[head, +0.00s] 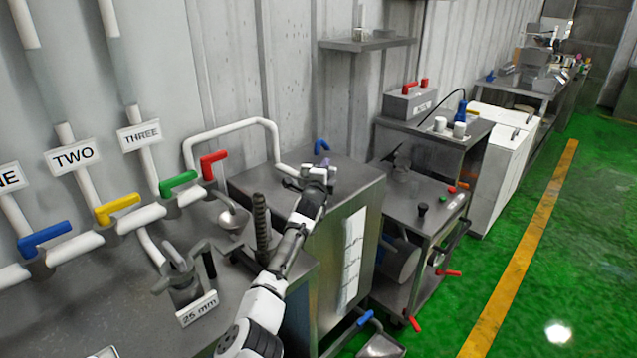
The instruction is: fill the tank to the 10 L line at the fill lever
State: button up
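The tank (250,180) is a grey metal box at the middle, with a white marked strip (353,255) on its right side. The strip's figures and any liquid level are too small to read. A blue lever (321,146) stands at the tank's top, just behind my gripper (322,172). A red lever (213,163) sits on the white pipe that bends over to the tank. No label shows which is the fill lever. My gripper is over the tank top, close to the blue lever; its fingers are too small to tell open from shut, or whether they touch it.
Blue (44,237), yellow (117,207) and green (178,182) levers line the pipe at left. A "25 mm" fixture (188,290) stands on the bench. Another blue lever (365,318) is low at the tank's foot. A cart (405,195) stands right; green floor (560,240) is clear beyond.

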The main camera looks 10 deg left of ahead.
jog(key=s, duration=0.3)
jog(key=s+p, duration=0.1)
jog(key=s, duration=0.3)
jog(key=s+p, duration=0.1)
jog(key=s, duration=0.3)
jog(key=shift+a, duration=0.25)
